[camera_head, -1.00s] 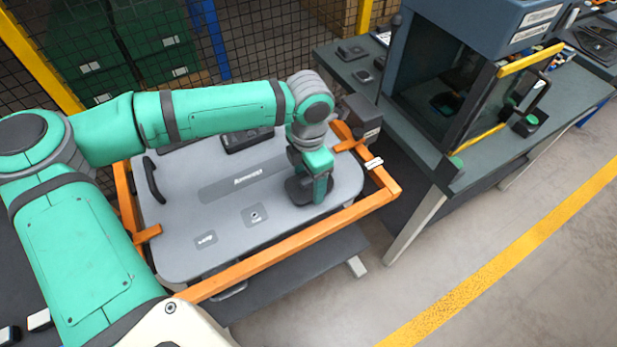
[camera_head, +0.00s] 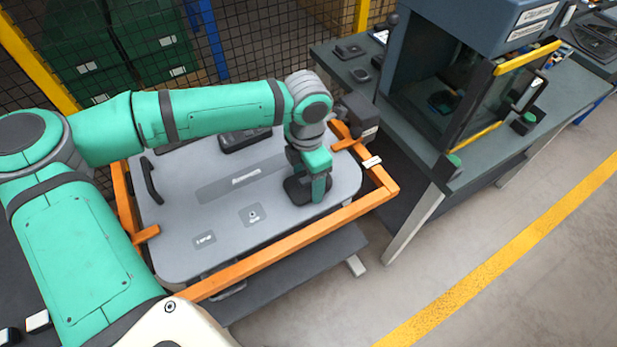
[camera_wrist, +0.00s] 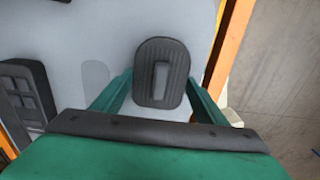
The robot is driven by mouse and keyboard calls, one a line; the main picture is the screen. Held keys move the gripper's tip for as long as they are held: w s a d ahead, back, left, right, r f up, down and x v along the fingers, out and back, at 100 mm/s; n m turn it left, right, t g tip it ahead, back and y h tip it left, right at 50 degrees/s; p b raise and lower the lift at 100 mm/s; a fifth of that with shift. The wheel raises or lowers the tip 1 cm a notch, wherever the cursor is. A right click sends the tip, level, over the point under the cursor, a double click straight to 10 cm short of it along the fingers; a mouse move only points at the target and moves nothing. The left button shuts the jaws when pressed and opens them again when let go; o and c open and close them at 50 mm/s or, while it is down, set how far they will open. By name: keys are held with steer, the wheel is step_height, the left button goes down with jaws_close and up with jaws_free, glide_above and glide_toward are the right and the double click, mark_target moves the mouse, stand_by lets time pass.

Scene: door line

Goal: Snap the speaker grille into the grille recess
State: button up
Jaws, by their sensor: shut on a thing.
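The speaker grille is a dark, ribbed, rounded plate with a raised grip bar; it shows in the wrist view (camera_wrist: 162,50) and partly in the head view (camera_head: 296,191). My gripper (camera_head: 318,188) points down over the right part of the grey door panel (camera_head: 205,215), with its green fingers on either side of the grille. It is shut on the grille, which is at or just above the panel surface; I cannot tell whether it touches. The grille recess is not seen; the grille and my gripper cover that part of the panel.
An orange frame (camera_head: 275,262) surrounds the panel. A black handle (camera_head: 152,180) and a dark switch piece (camera_head: 245,139) sit on the panel. A workbench (camera_head: 440,185) with a blue-grey machine (camera_head: 470,40) stands at right. A mesh fence is behind; the floor at front right is clear.

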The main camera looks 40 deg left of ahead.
steer(key=shift+s+a, duration=0.1)
steer(key=shift+s, duration=0.05)
steer(key=o, duration=1.2)
steer(key=shift+o, duration=0.2)
step_height(320, 180, up, 11)
